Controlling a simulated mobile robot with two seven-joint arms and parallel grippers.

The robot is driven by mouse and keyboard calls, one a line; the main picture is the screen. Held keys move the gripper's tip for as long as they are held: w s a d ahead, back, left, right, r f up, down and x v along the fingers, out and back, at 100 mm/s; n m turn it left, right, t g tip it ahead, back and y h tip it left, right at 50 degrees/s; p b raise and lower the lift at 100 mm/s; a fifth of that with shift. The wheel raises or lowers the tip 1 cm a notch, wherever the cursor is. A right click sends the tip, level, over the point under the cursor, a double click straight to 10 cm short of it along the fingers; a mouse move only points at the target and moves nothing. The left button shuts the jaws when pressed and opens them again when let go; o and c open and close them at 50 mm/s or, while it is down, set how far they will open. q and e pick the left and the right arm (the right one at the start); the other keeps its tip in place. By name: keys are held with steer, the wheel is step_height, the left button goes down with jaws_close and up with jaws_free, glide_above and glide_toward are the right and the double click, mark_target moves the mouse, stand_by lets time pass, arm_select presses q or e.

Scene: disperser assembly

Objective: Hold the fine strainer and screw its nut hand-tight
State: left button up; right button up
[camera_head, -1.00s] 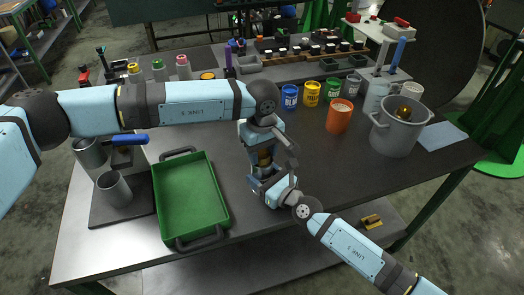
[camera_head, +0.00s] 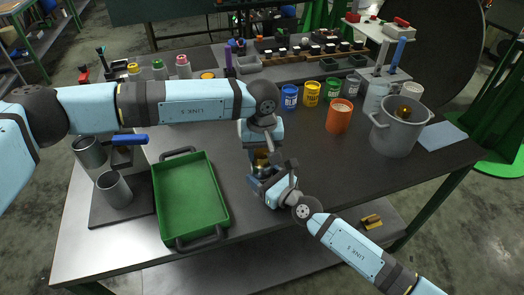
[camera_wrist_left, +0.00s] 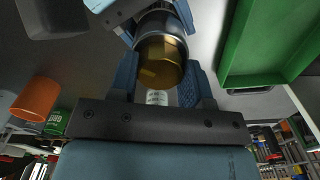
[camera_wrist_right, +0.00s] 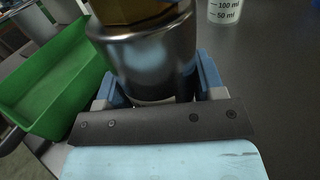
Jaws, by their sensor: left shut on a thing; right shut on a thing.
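The fine strainer is a silver metal cylinder (camera_wrist_right: 155,60) between the fingers of my right gripper (camera_wrist_right: 152,85); it also shows in the left wrist view (camera_wrist_left: 154,24). Its nut is a brass-coloured faceted piece (camera_wrist_left: 161,60) at the strainer's end, also at the top of the right wrist view (camera_wrist_right: 135,10). My left gripper (camera_wrist_left: 158,85) is shut on the nut. In the head view, my left gripper (camera_head: 262,147) is above and my right gripper (camera_head: 265,178) is below, close together over the table. The join between strainer and nut is partly hidden there.
A green tray (camera_head: 190,203) lies left of the grippers. Grey cups (camera_head: 113,188) stand farther left. Paint cans (camera_head: 311,94), an orange cup (camera_head: 339,116) and a grey pot (camera_head: 395,133) stand behind and right. The table right of the grippers (camera_head: 350,170) is clear.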

mark_target(262, 153)
arm_select(q)
steer(key=o, duration=0.9)
steer(key=shift+r, duration=0.1)
step_height(262, 153, up, 12)
steer(key=shift+f, duration=0.1)
arm_select(e)
steer(key=o, duration=1.3)
